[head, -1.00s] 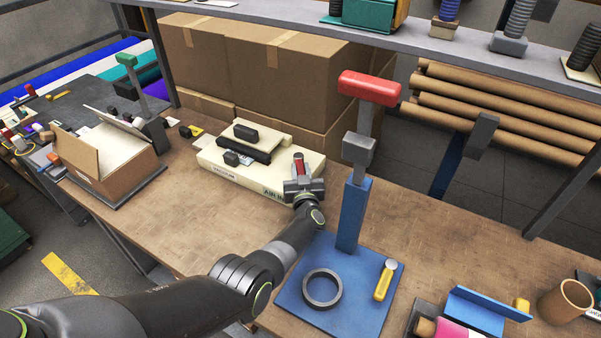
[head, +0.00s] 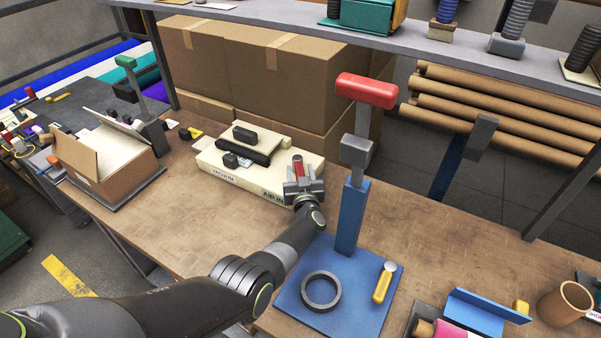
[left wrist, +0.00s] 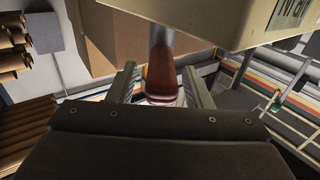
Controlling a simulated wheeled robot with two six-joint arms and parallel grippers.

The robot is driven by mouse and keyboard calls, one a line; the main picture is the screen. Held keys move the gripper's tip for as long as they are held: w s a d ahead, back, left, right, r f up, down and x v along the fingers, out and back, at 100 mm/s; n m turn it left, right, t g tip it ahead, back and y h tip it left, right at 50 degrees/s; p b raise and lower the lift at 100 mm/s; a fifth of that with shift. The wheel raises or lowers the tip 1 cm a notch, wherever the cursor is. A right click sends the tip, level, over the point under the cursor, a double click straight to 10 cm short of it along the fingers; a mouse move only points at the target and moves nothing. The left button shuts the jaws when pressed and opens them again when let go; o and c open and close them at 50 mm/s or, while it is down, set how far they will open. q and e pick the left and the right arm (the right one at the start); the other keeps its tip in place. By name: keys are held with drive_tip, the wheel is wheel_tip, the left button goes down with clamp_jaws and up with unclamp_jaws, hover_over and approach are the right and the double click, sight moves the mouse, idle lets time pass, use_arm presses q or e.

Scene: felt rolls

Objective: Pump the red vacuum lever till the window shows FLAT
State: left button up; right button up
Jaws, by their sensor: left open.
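The red lever (head: 297,166) is a small red grip on a grey stem at the right front of the cream vacuum unit (head: 213,169). My left gripper (head: 303,180) is open at the lever, in front of the unit. In the left wrist view, the dark red grip (left wrist: 161,72) stands between the two spread fingers, with gaps at its sides. The unit's labels read VACUUM and AIR IN. I cannot make out a window reading. A black roll (head: 243,150) lies across the unit's top. My right gripper is out of view.
A blue stand (head: 349,220) with a larger red handle (head: 366,90) rises close to the right of my left gripper. A black ring (head: 321,291) and a yellow-handled tool (head: 383,282) lie on its base. Cardboard boxes (head: 285,80) stand behind.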

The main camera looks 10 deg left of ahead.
sight(300, 172)
use_arm(q)
wheel_tip(300, 172, up, 9)
drive_tip(key=p, duration=0.5)
drive_tip(key=shift+f, duration=0.15)
drive_tip(key=shift+r+p, duration=0.45)
drive_tip(key=shift+r, duration=0.15)
drive_tip(key=shift+c, duration=0.3)
